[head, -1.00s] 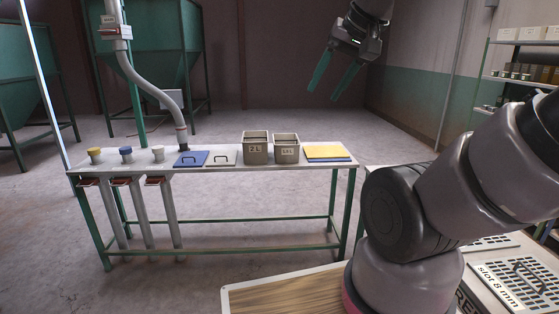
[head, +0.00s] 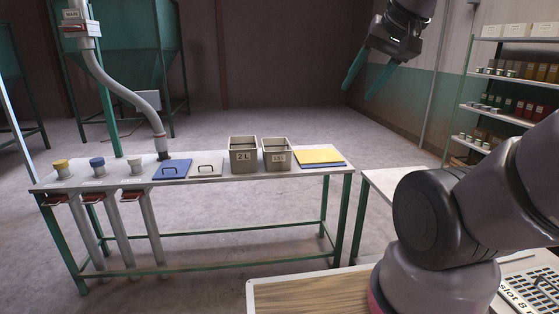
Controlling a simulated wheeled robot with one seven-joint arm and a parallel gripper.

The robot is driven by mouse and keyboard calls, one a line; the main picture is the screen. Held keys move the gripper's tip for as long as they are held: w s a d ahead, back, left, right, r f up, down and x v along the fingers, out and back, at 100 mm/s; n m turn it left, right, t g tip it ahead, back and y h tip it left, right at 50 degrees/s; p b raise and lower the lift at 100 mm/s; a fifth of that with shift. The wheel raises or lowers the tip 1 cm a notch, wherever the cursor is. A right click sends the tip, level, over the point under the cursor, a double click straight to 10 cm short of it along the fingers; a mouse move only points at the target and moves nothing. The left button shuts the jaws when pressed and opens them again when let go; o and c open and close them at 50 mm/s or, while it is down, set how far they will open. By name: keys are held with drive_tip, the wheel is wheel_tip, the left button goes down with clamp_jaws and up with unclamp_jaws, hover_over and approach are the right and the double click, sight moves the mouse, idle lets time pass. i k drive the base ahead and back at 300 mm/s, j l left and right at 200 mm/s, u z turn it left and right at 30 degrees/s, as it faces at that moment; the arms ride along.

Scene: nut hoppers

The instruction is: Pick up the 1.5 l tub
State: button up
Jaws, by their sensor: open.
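The 1.5 l tub (head: 277,161) is a small open grey-beige box with a white label whose text is hard to read. It stands upright on the bench, just right of a slightly larger tub (head: 243,162) labelled "2 L". My gripper (head: 361,84) hangs in the air above and to the right of the tubs, well apart from them. Its two green fingers are spread and empty, pointing down and left. No part of the 1.5 l tub's front is covered.
The bench (head: 225,180) also holds yellow and blue sheets (head: 319,157) right of the tubs, a grey lid (head: 206,167) and a blue lid (head: 171,169) to the left, and several capped spouts. Shelves (head: 505,110) stand at right.

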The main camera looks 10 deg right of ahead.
sight(277, 152)
drive_tip(key=i+l+u, duration=0.2)
drive_tip(key=i, duration=0.25)
drive_tip(key=i+l+u, duration=0.15)
drive_tip(key=i, duration=0.35)
drive_tip(key=i+l+u, duration=0.2)
drive_tip(key=i, duration=0.25)
